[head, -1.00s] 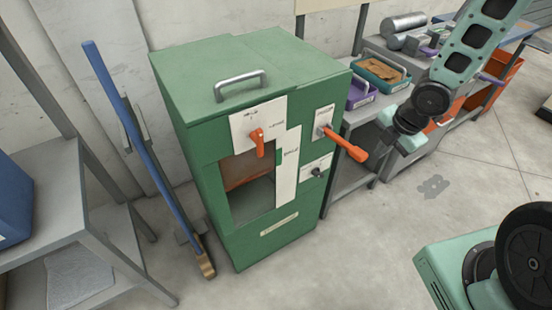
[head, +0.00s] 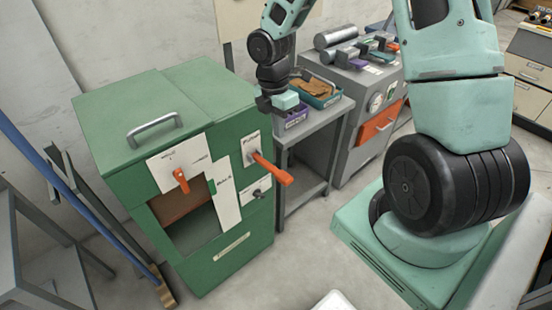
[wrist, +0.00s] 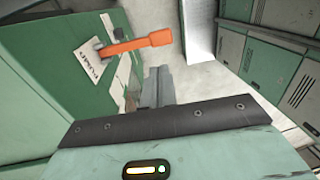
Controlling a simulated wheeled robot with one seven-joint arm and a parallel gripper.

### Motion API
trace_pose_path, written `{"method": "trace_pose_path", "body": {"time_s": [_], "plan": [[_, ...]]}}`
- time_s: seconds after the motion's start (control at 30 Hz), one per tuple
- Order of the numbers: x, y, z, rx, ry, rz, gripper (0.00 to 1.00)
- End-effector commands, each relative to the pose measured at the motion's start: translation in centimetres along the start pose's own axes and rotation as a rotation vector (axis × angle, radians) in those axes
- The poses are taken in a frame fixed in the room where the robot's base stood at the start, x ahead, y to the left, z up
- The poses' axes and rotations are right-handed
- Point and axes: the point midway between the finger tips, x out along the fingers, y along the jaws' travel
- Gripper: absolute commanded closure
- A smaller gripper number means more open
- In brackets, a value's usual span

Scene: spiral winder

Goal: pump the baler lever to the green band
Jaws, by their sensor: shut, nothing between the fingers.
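The baler (head: 215,262) is a green cabinet with a square opening in its front. Its orange pump lever (head: 272,168) sticks out from a white plate at the upper right of the front. In the wrist view the lever (wrist: 140,45) lies just beyond the fingers, with a visible gap. My gripper (head: 265,104) is shut and empty, above the lever and near the cabinet's right side. The shut fingertips (wrist: 158,80) show in the wrist view.
A second orange handle (head: 181,180) and a dark knob (head: 257,193) are on the baler front. A bench with a purple bin (head: 297,118) stands right of the baler, beside a grey machine (head: 368,95). Blue bar (head: 75,205) leans at left. Floor in front is partly clear.

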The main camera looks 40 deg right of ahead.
Motion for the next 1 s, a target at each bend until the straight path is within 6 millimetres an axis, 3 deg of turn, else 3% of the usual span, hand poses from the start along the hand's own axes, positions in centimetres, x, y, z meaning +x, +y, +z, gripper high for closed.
{"method": "trace_pose_path", "body": {"time_s": [0.47, 0.67, 1.0], "plan": [[0.3, -0.1, -0.1, 0.003, 0.004, -0.009, 1.0], [3.2, -0.2, -0.2, 0.001, 0.004, -0.013, 1.0], [10.1, -0.3, -0.2, 0.0, 0.003, -0.013, 1.0]]}}
